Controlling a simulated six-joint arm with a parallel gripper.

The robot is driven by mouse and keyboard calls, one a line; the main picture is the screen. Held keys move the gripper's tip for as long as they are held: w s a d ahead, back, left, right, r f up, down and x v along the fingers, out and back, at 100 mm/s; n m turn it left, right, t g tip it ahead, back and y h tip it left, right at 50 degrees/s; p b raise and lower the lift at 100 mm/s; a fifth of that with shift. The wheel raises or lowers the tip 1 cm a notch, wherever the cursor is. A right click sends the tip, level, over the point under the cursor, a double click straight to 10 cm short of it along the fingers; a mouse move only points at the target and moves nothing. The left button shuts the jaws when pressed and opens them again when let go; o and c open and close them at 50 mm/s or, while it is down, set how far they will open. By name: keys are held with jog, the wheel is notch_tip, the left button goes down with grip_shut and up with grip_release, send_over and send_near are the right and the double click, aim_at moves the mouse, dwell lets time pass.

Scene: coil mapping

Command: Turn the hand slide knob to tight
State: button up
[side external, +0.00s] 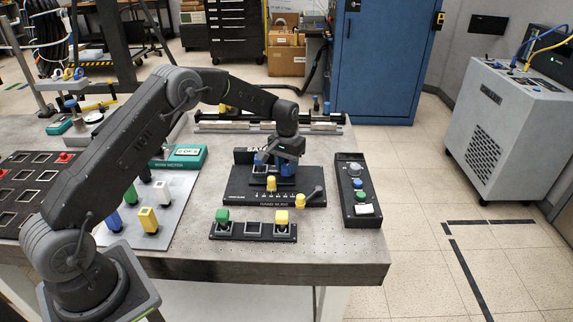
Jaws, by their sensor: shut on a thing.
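My gripper (287,163) points down over the back right part of a black slide fixture (237,189). It is shut on a blue block (287,171), which is partly hidden by the fingers. A yellow block (271,184) stands on the fixture just left and in front of the gripper. At the fixture's right end is a dark knob or lever (317,190) with a yellow block (300,201) beside it. The gripper is apart from this knob.
A black tray (254,237) with a green and a yellow block lies in front. A button box (352,178) stands to the right. A grey plate (170,200) with coloured blocks and a teal box (186,157) are left. The table's front right corner is clear.

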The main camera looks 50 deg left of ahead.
aim_at(287, 166)
jog(key=shift+m, duration=1.7)
jog(key=o, duration=0.9)
jog(key=shift+r, duration=0.1)
notch_tip(287, 166, up, 14)
jog(key=shift+f, duration=0.2)
